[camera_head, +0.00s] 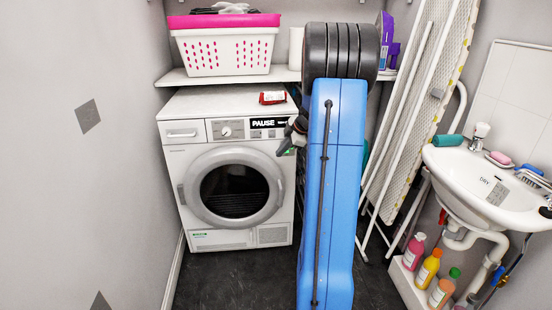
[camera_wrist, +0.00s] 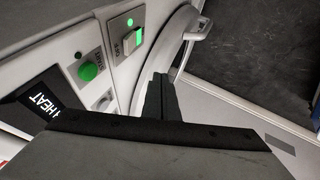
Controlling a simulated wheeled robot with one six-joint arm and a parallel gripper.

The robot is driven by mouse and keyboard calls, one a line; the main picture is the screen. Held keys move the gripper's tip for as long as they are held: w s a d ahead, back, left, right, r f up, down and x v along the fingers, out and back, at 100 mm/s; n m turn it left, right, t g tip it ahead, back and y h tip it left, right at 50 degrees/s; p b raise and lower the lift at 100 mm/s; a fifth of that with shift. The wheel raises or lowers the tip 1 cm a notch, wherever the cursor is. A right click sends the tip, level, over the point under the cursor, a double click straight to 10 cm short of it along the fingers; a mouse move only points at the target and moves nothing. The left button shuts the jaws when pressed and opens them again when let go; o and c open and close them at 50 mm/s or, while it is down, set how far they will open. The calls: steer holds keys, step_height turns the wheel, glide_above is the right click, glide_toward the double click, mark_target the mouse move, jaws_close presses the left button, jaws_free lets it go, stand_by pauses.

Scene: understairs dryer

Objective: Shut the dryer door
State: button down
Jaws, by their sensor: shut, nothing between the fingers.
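The white dryer (camera_head: 187,143) stands under the shelf. Its round door (camera_head: 269,208), with a grey ring and dark glass, faces me and lies flat or nearly flat against the front; I cannot tell if it is latched. A grey handle (camera_head: 181,194) shows at the door's left side. In the wrist view the door's curved rim (camera_wrist: 171,38) shows beyond the fingers. My gripper (camera_head: 286,150) is at the dryer's upper right front, partly hidden by my arm. Its fingers (camera_wrist: 160,92) are together and empty, pointing towards the door rim; I cannot tell whether they touch it.
The dryer panel carries a green button (camera_wrist: 88,71) and a lit switch (camera_wrist: 131,40). A red packet (camera_head: 272,97) lies on the dryer top. A basket (camera_head: 224,50) sits on the shelf. An ironing board (camera_head: 427,100) and a sink (camera_head: 480,178) are at right. Floor is clear before the dryer.

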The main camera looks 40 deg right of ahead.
steer(key=v, duration=1.1)
steer(key=shift+s+a, duration=0.2)
steer(key=shift+s, duration=0.15)
steer(key=shift+r, duration=0.1)
steer(key=s+a+r+m+g, duration=0.1)
steer(key=s+a+r+m, duration=0.2)
steer(key=a, duration=1.2)
steer(key=s+a+m+g, duration=0.15)
steer(key=s+a, duration=0.35)
steer(key=a, duration=1)
steer(key=s+a+f+m, duration=0.3)
steer(key=s+a, duration=0.3)
steer(key=s, duration=0.3)
steer(key=s+a+f+m+h, duration=0.1)
steer(key=s+a+f+m, duration=0.2)
steer(key=s+a, duration=0.4)
steer(key=s+m, duration=0.1)
steer(key=s, duration=0.2)
steer(key=shift+a+t+h, duration=0.3)
steer(key=shift+t, duration=0.05)
steer(key=shift+s+r+m, duration=0.1)
steer(key=shift+m, duration=0.15)
